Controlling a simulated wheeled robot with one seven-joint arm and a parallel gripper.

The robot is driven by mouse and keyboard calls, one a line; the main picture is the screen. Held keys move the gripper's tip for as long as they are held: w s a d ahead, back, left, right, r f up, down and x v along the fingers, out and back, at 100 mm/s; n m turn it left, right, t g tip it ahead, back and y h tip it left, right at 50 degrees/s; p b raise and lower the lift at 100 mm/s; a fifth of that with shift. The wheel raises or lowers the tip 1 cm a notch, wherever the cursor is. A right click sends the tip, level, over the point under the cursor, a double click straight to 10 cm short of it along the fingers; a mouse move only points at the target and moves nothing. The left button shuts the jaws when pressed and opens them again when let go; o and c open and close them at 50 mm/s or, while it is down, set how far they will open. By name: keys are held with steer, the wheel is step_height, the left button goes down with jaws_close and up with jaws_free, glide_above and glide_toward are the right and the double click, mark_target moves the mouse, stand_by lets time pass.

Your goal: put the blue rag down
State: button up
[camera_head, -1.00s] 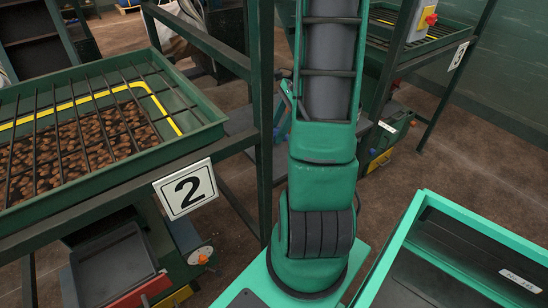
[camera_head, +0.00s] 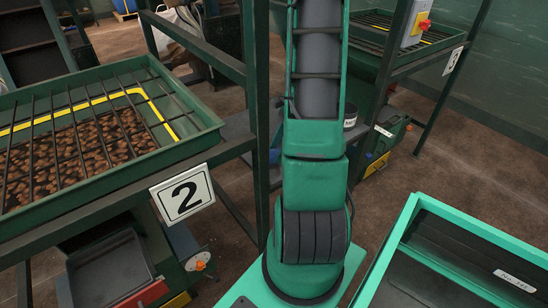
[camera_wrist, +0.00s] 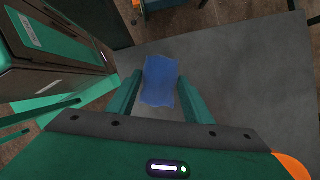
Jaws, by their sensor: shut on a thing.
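The blue rag (camera_wrist: 160,82) shows in the wrist view as a small rumpled cloth between the two green fingers of my gripper (camera_wrist: 160,96). My gripper is shut on the rag, which sticks out past the fingertips. Behind the rag lies a flat grey surface (camera_wrist: 235,75); I cannot tell whether the rag touches it. In the head view my arm hides the gripper, and the rag cannot be made out clearly there.
A green tray with bars over brown lumps (camera_head: 80,150) stands at left above a number 2 sign (camera_head: 182,194). Green frame posts (camera_head: 258,120) stand close to my arm. A green-rimmed bin (camera_head: 480,230) is at right.

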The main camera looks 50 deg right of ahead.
steer(key=shift+f, duration=1.5)
steer(key=shift+f, duration=0.1)
steer(key=o, duration=1.1)
steer(key=v, duration=1.2)
steer(key=shift+s, duration=0.1)
